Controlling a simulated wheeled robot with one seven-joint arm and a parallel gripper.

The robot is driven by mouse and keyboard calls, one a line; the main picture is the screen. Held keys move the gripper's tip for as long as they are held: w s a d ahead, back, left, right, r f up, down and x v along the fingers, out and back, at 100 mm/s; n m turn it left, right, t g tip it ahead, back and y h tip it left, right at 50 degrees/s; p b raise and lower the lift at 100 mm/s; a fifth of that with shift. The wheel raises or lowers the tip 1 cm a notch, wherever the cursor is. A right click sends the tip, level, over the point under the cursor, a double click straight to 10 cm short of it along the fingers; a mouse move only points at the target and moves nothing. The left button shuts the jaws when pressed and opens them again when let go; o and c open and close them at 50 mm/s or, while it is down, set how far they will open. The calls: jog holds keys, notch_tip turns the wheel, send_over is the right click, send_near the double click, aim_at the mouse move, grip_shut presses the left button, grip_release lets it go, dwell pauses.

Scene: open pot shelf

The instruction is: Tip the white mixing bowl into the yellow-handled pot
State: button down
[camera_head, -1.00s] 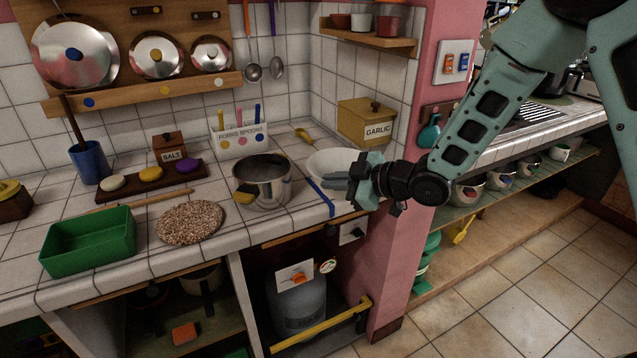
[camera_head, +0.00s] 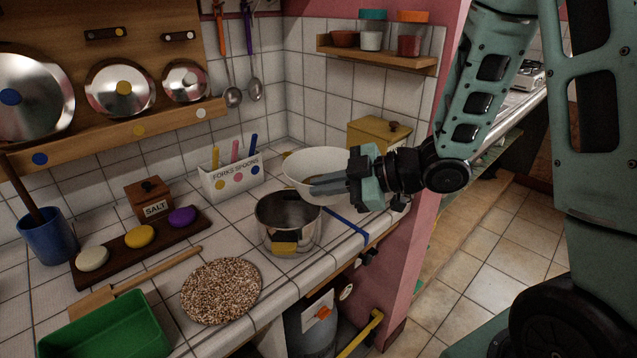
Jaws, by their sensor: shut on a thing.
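The white mixing bowl (camera_head: 300,170) is behind and to the right of the pot, in front of the garlic box. My gripper (camera_head: 328,184) reaches in from the right and is shut on the bowl's near right side. The bowl looks roughly level; its contents are hidden, and I cannot tell whether its base clears the counter. The steel pot (camera_head: 289,228) with a yellow handle (camera_head: 285,248) stands upright on the tiled counter, its open top facing up and its handle toward the front. The gripper is to the right of the pot and above its rim.
A fork and spoon holder (camera_head: 232,180) stands behind the pot. A speckled round mat (camera_head: 221,290) lies in front left. A blue strip (camera_head: 347,224) crosses the counter at right. The garlic box (camera_head: 372,134) and pink wall post (camera_head: 415,200) stand close to my arm.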

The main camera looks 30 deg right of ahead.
jog(key=shift+r+h+p, duration=0.35)
jog(key=shift+h+p, duration=0.15)
jog(key=shift+p, duration=1.3)
jog(key=shift+w+a+g+p, duration=0.1)
jog(key=shift+a+g+p, duration=0.05)
jog(key=shift+g+p, duration=0.2)
jog(key=h+p, duration=0.1)
jog(key=p, duration=0.1)
jog(key=g+h+p, duration=0.1)
jog(key=p, duration=0.1)
jog(key=a+n+g+h+p, duration=0.1)
jog(key=h+p, duration=0.1)
jog(key=shift+w+r, duration=0.2)
jog(key=shift+r, duration=0.2)
jog(key=a+g+h+p, duration=0.1)
jog(key=h+p, duration=0.1)
jog(key=p, duration=0.2)
jog(key=w+a+g+h+p, duration=0.1)
jog(key=h+p, duration=0.2)
jog(key=p, duration=0.1)
jog(key=w+a+n+g+h+p, duration=0.1)
jog(key=a+h+p, duration=0.1)
jog(key=p, duration=0.1)
jog(key=shift+r+g+h+p, duration=0.1)
jog(key=shift+g+h+p, duration=0.25)
jog(key=shift+h+p, duration=0.05)
jog(key=shift+a, duration=0.15)
